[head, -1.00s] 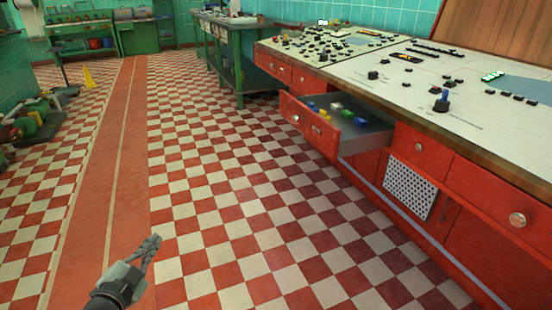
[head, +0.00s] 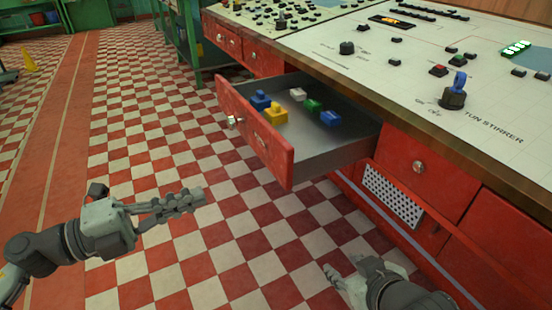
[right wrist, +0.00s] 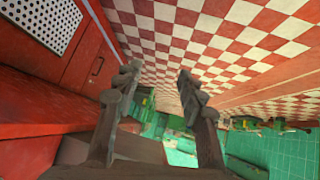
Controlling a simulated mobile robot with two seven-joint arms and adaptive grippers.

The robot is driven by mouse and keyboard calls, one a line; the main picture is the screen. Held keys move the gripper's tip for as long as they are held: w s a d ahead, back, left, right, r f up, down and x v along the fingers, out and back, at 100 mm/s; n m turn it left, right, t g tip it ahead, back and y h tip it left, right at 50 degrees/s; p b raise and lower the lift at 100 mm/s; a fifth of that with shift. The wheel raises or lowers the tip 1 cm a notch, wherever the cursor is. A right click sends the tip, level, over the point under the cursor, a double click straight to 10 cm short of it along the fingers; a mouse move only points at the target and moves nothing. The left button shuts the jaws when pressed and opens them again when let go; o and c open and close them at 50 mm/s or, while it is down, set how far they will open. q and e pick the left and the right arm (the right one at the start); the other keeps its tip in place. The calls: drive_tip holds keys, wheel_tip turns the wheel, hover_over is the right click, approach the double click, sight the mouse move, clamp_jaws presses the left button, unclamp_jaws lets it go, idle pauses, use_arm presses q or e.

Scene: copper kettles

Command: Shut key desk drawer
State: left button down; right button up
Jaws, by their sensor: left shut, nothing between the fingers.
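The key desk drawer (head: 256,137) is red-fronted with a grey inside and stands pulled well out of the desk in the head view. It holds several small blue, yellow, white and green pieces, and a round knob (head: 234,121) shows on its front. My left gripper (head: 200,198) is shut and empty, left of and below the drawer front, apart from it. My right gripper (head: 335,275) is at the bottom of the head view, below the drawer. In the right wrist view its fingers (right wrist: 160,85) are spread with nothing between them.
The desk top (head: 400,90) carries several knobs and buttons. Right of the drawer are another closed red drawer (head: 418,165) and a perforated white panel (head: 392,196). A green table (head: 185,45) stands behind. The checkered floor (head: 150,160) left of the drawer is clear.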

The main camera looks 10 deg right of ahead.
use_arm(q)
drive_tip(key=p, duration=0.2)
approach(282, 169)
drive_tip(key=x, duration=0.7)
drive_tip(key=shift+w+a, duration=0.1)
use_arm(e)
drive_tip(key=s+d+f+m+g+h, duration=0.1)
drive_tip(key=s+d+f+g+h, duration=0.1)
drive_tip(key=s+d, duration=0.4)
drive_tip(key=s+f+g, duration=0.1)
drive_tip(key=g, duration=0.1)
drive_tip(key=shift+s+d+f+g, duration=0.15)
drive_tip(key=shift+s+d+g, duration=0.05)
drive_tip(key=shift+s+g, duration=0.1)
